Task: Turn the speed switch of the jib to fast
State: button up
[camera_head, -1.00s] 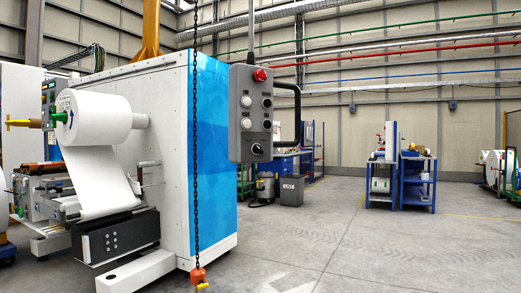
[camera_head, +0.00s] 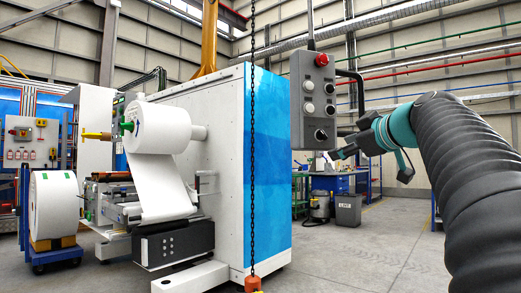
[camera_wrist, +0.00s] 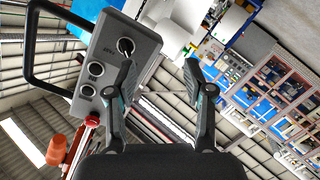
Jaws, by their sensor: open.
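The grey hoist pendant (camera_head: 314,100) hangs in the head view with a red button (camera_head: 322,59) on top, white and black buttons below and a black rotary switch (camera_head: 321,135) at its lower end. The pendant also shows in the wrist view (camera_wrist: 112,75), turned over, with the switch (camera_wrist: 126,46) near its upper end. The switch's setting is too small to read. My gripper (camera_head: 335,154) is at the right of the pendant's lower end. In the wrist view its fingers (camera_wrist: 160,72) are apart and empty, the left one overlapping the pendant's edge near the switch.
A black handle (camera_head: 357,100) sticks out from the pendant's right side. A chain (camera_head: 252,150) with an orange hook block (camera_head: 253,284) hangs at its left. The large white and blue machine (camera_head: 267,170) stands behind. Open floor lies at the right.

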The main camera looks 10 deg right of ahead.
aim_at(324, 134)
jog(key=d+r+n+t, duration=0.2)
jog(key=d+r, duration=0.2)
jog(key=w+p, duration=0.1)
jog(key=w, duration=0.3)
jog(key=w+a+p, duration=0.1)
jog(key=w, duration=0.3)
jog(key=w+a+p, duration=0.1)
jog(key=w, duration=0.4)
jog(key=shift+w+a+r, duration=0.1)
jog(key=shift+r, duration=0.05)
grip_shut()
